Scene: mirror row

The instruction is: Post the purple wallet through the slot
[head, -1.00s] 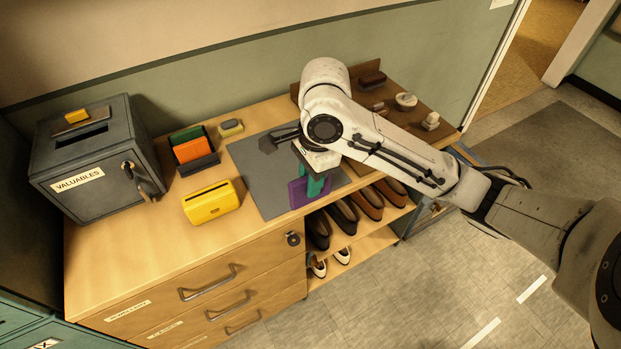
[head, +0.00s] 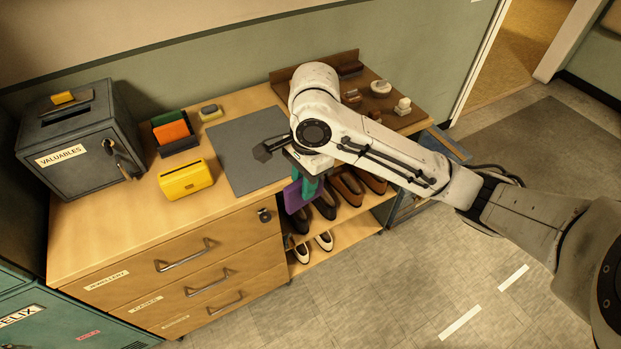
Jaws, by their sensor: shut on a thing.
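The purple wallet (head: 294,201) hangs tilted in my gripper (head: 308,186), just off the front edge of the wooden cabinet top, in front of the shoe shelves. Teal fingers are shut on it and cover part of it. The slot (head: 68,117) is a dark opening in the sloping top of the grey VALUABLES box (head: 60,174) at the far left. My gripper is well to the right of that box.
A yellow wallet (head: 186,181) stands on the cabinet top. Behind it a dark rack holds green and orange wallets (head: 171,132). A grey mat (head: 240,150) lies bare. A brown tray (head: 390,112) with small items is at right. Shoes (head: 345,190) fill shelves below.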

